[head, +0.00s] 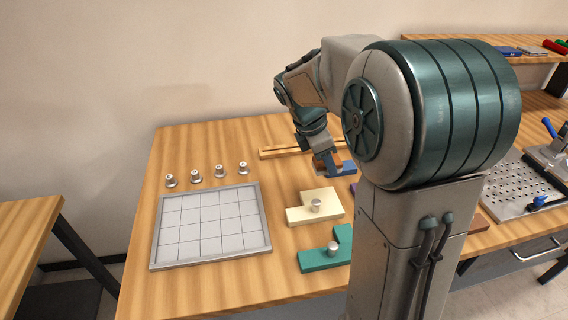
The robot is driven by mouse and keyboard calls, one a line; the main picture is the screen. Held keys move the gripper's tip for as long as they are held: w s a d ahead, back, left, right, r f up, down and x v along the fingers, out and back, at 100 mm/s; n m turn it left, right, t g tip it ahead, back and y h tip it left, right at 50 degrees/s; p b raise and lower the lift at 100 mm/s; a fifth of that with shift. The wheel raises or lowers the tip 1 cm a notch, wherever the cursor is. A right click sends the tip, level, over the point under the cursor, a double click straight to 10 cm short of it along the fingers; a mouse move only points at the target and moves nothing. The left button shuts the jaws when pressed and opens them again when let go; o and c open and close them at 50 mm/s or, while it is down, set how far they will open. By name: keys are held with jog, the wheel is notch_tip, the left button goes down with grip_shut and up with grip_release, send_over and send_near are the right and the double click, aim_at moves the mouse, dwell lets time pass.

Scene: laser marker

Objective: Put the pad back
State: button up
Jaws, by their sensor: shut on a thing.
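My gripper (328,166) is at the far middle of the wooden table, pointing down. It is shut at a blue block (348,168), with a small brown-orange part beside it. My arm hides much of this spot, and I cannot tell whether the block touches the table. Which thing is the pad is not clear from this view. A cream L-shaped block (328,205) and a green block (318,262), each with a silver knob, lie nearer on the table. A grey-framed tray (267,225) with a bare square grid lies to their left.
Several small silver knobbed pieces (195,177) stand in a row behind the tray. A wooden strip (275,153) lies at the back. A purple thing (353,188) is partly hidden by my arm. A perforated metal plate (505,185) is at right.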

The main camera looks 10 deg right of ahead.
jog(key=shift+w+f, duration=0.1)
jog(key=shift+w, duration=0.25)
send_over(293, 178)
jog(key=a, duration=0.2)
jog(key=f, duration=0.3)
jog(key=f+p, duration=0.1)
jog(key=f, duration=0.2)
jog(key=shift+d+f, duration=0.2)
jog(key=shift+f, duration=2.15)
jog(key=shift+f, duration=0.1)
jog(key=o, duration=0.9)
jog(key=shift+o, duration=0.2)
